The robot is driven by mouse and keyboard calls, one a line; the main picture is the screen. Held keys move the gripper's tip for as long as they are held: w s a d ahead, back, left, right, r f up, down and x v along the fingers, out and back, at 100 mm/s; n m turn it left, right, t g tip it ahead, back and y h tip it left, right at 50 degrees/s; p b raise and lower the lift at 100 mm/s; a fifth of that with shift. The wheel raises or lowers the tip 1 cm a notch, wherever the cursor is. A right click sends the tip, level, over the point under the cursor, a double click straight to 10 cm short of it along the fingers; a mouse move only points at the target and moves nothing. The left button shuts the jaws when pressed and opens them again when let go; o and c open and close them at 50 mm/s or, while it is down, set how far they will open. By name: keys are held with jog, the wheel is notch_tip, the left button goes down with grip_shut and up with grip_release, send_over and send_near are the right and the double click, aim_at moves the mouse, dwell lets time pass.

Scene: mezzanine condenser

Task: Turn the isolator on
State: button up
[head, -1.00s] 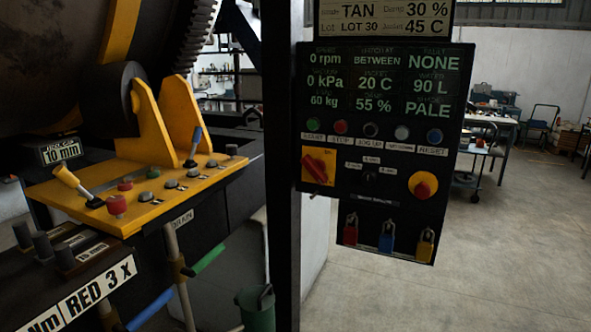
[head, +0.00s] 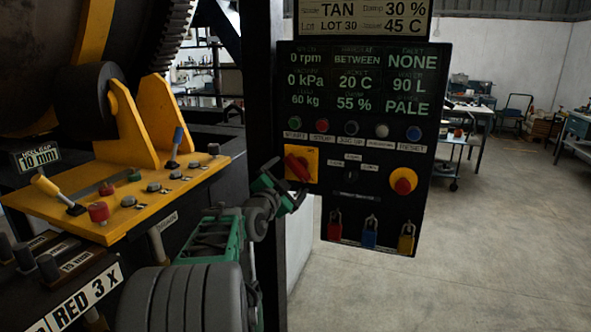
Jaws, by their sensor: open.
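The isolator is a red rotary handle (head: 297,167) on a yellow square plate at the left edge of the black control panel (head: 340,212). Its handle lies on a slant, from upper left to lower right. My gripper (head: 289,183), green and grey, is open just left of and below the isolator. One finger reaches up near the plate's left edge and the other points out below the plate. Nothing shows between the fingers. I cannot tell whether a finger touches the plate or handle.
A red emergency knob (head: 403,181) on yellow sits right of the isolator. Red, blue and yellow padlocks (head: 370,233) hang below. A dark post (head: 266,90) stands left of the panel. A yellow console (head: 130,205) with levers is at left. Open floor lies at right.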

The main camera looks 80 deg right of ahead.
aim_at(295, 171)
jog(key=d+p, duration=0.1)
jog(key=d, duration=0.2)
jog(key=d+p, duration=0.1)
jog(key=d, duration=0.3)
jog(key=shift+s, duration=0.2)
jog(key=shift+a, duration=0.1)
jog(key=c, duration=1.1)
jog(key=shift+f, duration=0.1)
